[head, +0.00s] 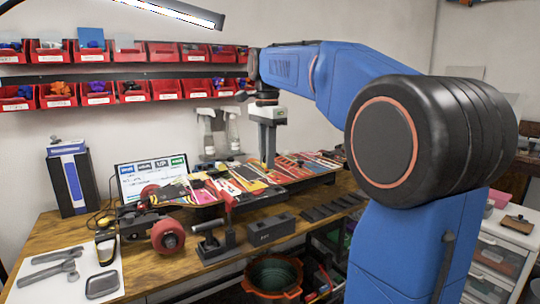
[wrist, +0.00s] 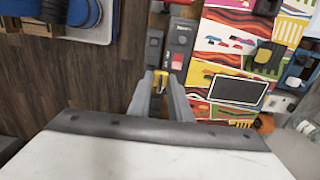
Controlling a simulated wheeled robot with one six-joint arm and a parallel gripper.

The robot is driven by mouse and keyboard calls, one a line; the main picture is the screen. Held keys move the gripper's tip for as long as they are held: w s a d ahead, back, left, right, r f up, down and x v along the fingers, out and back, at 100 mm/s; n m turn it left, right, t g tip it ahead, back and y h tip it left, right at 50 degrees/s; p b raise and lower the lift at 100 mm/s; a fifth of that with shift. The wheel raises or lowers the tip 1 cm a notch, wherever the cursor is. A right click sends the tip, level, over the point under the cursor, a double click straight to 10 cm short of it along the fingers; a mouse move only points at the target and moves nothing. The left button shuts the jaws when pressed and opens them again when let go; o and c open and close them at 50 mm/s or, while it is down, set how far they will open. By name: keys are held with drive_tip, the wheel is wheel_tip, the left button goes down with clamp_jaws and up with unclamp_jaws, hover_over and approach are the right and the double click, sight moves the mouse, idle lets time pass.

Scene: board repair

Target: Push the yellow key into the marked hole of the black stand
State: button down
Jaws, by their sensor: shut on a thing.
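My gripper (wrist: 160,88) is shut on the yellow key (wrist: 160,76), which shows as a small yellow piece between the fingertips in the wrist view. In the head view my gripper (head: 268,164) points down over the colourful boards on the bench; the key is too small to make out there. Just beyond the fingertips in the wrist view are a dark block (wrist: 154,45) and a grey block with red parts (wrist: 181,42). I cannot tell which of these, if either, is the black stand. No marked hole can be made out.
Colourful boards (wrist: 228,43) lie right of the fingers, with a black rectangular piece (wrist: 238,91) on them. Bare wood (wrist: 100,75) shows left of the fingers.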

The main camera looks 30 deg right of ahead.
drive_tip(key=s+a, duration=0.2)
drive_tip(key=a, duration=0.1)
drive_tip(key=shift+s+a, duration=0.15)
drive_tip(key=shift+a, duration=0.1)
drive_tip(key=shift+f, duration=0.1)
idle(0.4)
drive_tip(key=shift+f, duration=6.55)
drive_tip(key=shift+f, duration=1.25)
